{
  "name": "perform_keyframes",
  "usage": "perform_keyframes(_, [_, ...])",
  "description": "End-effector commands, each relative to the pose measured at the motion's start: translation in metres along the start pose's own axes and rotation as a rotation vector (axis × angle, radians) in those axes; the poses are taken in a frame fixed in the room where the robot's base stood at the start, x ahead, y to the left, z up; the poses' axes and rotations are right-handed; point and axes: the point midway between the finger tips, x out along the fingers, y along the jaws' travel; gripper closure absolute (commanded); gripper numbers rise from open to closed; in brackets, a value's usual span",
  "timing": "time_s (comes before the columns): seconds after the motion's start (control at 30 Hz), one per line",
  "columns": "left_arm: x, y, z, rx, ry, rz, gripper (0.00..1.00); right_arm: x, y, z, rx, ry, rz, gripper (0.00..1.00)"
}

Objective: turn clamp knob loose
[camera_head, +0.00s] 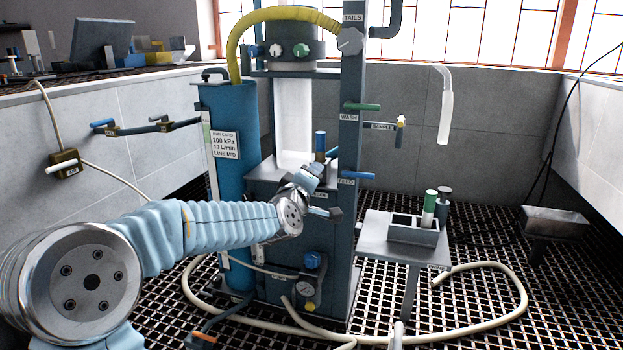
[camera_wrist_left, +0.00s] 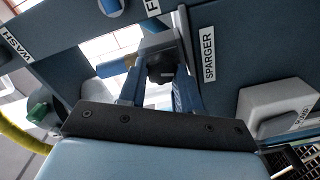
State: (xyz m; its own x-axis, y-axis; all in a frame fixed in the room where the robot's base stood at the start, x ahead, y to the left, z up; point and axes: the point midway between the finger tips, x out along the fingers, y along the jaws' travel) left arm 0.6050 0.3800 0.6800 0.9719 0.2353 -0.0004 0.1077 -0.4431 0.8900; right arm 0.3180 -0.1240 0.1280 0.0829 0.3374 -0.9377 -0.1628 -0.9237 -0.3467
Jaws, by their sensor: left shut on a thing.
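My left gripper (camera_head: 325,164) reaches in from the left to the front of the flotation column's frame, just below the clear tube. In the left wrist view my left gripper (camera_wrist_left: 160,78) has its two blue fingers on either side of a dark knob (camera_wrist_left: 160,66), shut on it. The knob sits against a grey block (camera_wrist_left: 158,42), beside the SPARGER label (camera_wrist_left: 208,53). The fingers hide the knob's sides, and in the head view the hand covers it. How far the knob is turned cannot be told. My right gripper is not in view.
The blue FEED handle (camera_head: 357,175) and green WASH handle (camera_head: 362,106) stick out of the post close by. A blue cylinder (camera_head: 230,180) stands left of the column. A small table (camera_head: 375,245) with a grey rack is at right. A pale hose (camera_head: 480,316) lies on the grating.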

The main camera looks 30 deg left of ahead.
Motion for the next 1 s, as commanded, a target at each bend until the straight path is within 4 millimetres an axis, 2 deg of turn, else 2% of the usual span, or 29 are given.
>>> perform_keyframes(0.2, [-0.0001,0.0020,0.0024,0.001,-0.006,0.003,0.97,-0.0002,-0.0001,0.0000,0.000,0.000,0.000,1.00])
perform_keyframes(0.23, [-0.0001,0.0020,0.0025,0.001,-0.006,0.003,0.65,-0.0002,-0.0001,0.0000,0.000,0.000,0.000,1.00])
perform_keyframes(0.4, [-0.0001,0.0013,0.0018,0.002,-0.004,0.002,0.41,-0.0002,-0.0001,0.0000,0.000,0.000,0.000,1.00])
perform_keyframes(1.0, [0.0006,-0.0047,0.0000,0.001,-0.001,-0.008,0.41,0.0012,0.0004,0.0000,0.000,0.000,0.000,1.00])
